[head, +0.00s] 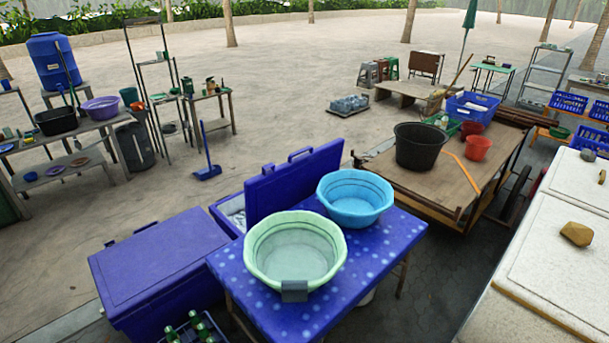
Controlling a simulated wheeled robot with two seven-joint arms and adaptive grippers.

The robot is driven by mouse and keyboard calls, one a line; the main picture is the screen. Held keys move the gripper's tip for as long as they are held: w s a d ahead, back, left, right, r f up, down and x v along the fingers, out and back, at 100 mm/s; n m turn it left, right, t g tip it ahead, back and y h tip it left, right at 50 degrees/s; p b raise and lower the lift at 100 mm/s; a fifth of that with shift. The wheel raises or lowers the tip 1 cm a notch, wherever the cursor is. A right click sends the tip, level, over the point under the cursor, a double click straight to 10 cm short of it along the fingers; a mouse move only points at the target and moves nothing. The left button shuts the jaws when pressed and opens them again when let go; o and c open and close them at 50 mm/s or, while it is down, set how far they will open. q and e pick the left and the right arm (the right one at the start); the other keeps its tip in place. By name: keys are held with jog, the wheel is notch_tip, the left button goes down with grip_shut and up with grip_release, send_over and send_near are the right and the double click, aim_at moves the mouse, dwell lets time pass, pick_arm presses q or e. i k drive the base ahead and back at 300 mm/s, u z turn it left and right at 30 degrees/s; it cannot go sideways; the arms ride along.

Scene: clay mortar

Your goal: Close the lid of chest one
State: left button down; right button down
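A blue chest (222,213) stands behind the spotted table, with its lid (290,182) raised and tilted upright on its right side. Pale contents show in its opening. The table and basins hide part of the chest and the lid's lower edge. A second blue chest (160,262) stands at the front left with its lid shut. No marking tells me which one is chest one. Neither of my grippers is in view.
A blue spotted table (375,262) holds a green basin (297,249) and a light blue basin (355,197) in front of the open chest. Bottles (196,328) stand at the bottom edge. A wooden cart (433,184) is at right.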

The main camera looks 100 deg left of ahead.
aim_at(280, 188)
jog(key=u, duration=1.15)
jog(key=i, duration=0.6)
jog(key=u, duration=1.6)
jog(key=i, duration=0.4)
jog(key=z, duration=0.1)
